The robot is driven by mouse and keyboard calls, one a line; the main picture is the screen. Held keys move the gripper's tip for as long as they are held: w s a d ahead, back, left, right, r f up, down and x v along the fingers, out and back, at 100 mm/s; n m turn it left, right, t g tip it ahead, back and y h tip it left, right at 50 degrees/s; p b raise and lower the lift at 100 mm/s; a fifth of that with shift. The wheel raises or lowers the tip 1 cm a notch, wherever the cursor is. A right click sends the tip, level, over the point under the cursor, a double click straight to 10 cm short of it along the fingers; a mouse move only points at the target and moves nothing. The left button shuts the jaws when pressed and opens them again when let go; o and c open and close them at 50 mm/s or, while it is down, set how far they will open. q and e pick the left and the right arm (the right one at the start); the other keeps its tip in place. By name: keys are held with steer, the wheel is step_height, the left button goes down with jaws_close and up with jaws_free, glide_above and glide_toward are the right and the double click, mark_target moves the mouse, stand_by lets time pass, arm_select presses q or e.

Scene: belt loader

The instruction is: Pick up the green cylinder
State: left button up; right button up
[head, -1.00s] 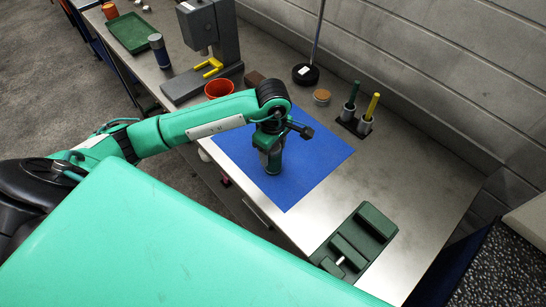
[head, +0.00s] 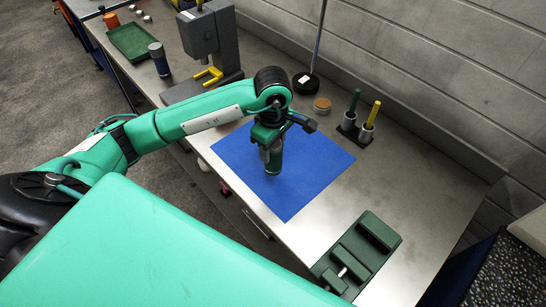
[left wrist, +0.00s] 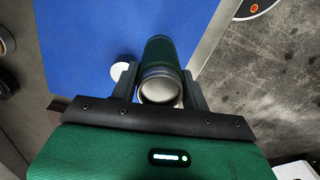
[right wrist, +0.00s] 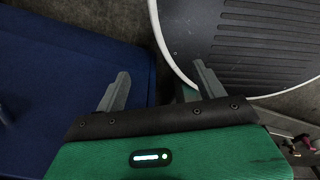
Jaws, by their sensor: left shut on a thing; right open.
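The green cylinder (left wrist: 160,52) has a pale metallic end and stands upright between the fingers of my left gripper (left wrist: 160,86) in the left wrist view. The gripper is shut on it. In the head view my left gripper (head: 271,140) points down over the blue mat (head: 312,165), with the green cylinder (head: 273,162) below it. I cannot tell whether its lower end touches the mat. My right gripper (right wrist: 158,88) is open and empty in the right wrist view, away from the cylinder.
A dark green fixture (head: 358,252) stands near the front right of the bench. A holder with green and yellow sticks (head: 370,113) and a black stand base (head: 305,82) are behind the mat. A grey press (head: 207,45) and green tray (head: 132,41) are at the left.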

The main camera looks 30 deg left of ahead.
arm_select(q)
step_height(320, 180, up, 15)
steer(key=b, duration=0.2)
stand_by(0.3)
